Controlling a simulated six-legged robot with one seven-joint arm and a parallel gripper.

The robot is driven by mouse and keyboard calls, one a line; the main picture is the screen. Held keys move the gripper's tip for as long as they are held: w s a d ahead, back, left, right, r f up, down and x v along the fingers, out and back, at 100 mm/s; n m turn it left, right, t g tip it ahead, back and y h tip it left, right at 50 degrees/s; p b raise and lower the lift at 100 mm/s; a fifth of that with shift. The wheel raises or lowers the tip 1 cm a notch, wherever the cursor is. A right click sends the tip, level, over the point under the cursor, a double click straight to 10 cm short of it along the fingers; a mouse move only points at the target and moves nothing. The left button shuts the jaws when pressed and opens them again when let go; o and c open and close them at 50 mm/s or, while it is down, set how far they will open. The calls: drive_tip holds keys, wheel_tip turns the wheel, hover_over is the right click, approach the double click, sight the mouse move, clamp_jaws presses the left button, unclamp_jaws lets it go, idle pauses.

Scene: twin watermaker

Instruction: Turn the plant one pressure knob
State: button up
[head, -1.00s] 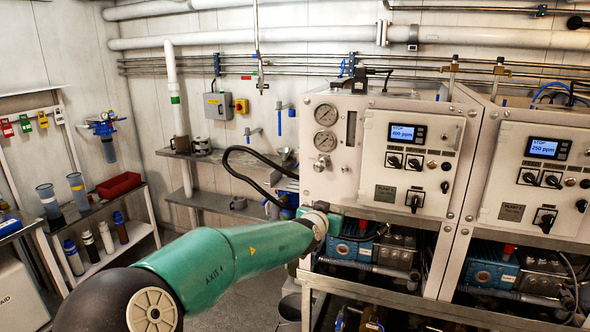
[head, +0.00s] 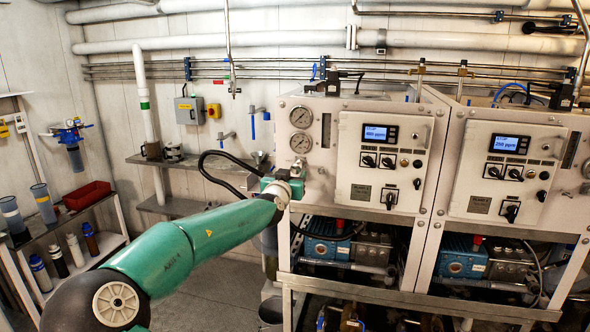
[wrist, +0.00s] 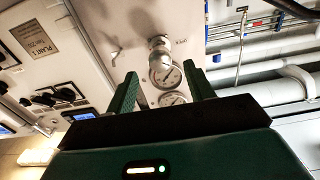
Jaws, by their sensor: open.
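The plant one panel (head: 340,200) stands at the centre right in the head view. Its silver pressure knob (wrist: 159,43) shows in the wrist view, just beyond the fingertips and roughly between them in the picture. Two round gauges, one (head: 300,117) above the other (head: 300,142), are on the panel above the knob; the wrist view shows them inverted, below the knob. My gripper (wrist: 161,72) is open, its two green fingers apart, with nothing between them that I can see. In the head view my wrist is at the panel's left side and partly hides the knob area.
A control box (head: 384,162) with a lit display and black switches is right of the gauges. The plant two box (head: 504,172) is further right. A black hose (head: 222,153) loops left of the panel. A wall shelf (head: 180,160) is behind my arm.

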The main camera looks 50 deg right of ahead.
sight(295, 169)
drive_tip(key=x, duration=0.6)
drive_tip(key=shift+w+d, duration=0.1)
drive_tip(key=c, duration=1)
drive_tip(key=shift+n, duration=0.3)
